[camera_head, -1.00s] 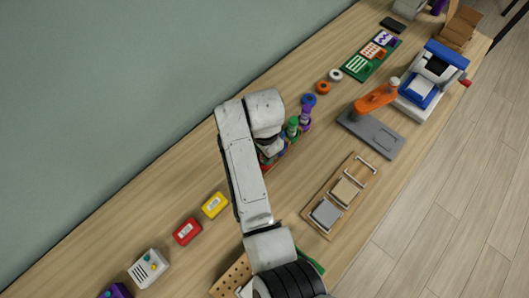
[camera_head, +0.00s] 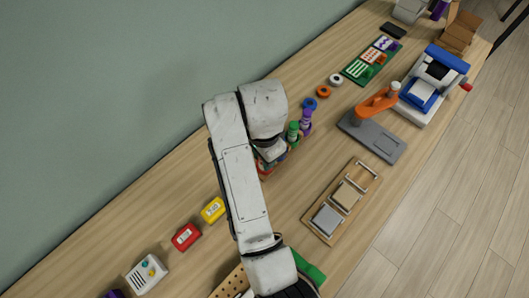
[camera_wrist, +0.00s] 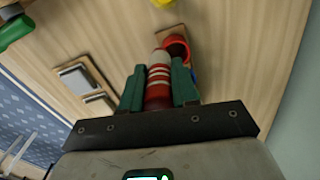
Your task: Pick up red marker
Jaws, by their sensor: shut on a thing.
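The red marker (camera_wrist: 159,84), with white bands and a pale end, shows in the wrist view between the two teal fingers of my gripper (camera_wrist: 158,76). The fingers press against both its sides, and its lower part is hidden by the gripper body. In the head view my gripper is mostly hidden behind my arm, beside the green marker (camera_head: 292,132). A red round opening (camera_wrist: 178,48) with a dark inside lies just past the marker's end in the wrist view.
A purple marker (camera_head: 305,123) stands beside the green one. A wooden board with grey and tan blocks (camera_head: 326,219) lies to the right. Yellow (camera_head: 213,210) and red (camera_head: 186,237) boxes lie to the left. Bare bench lies between the board and the orange-armed stand (camera_head: 375,103).

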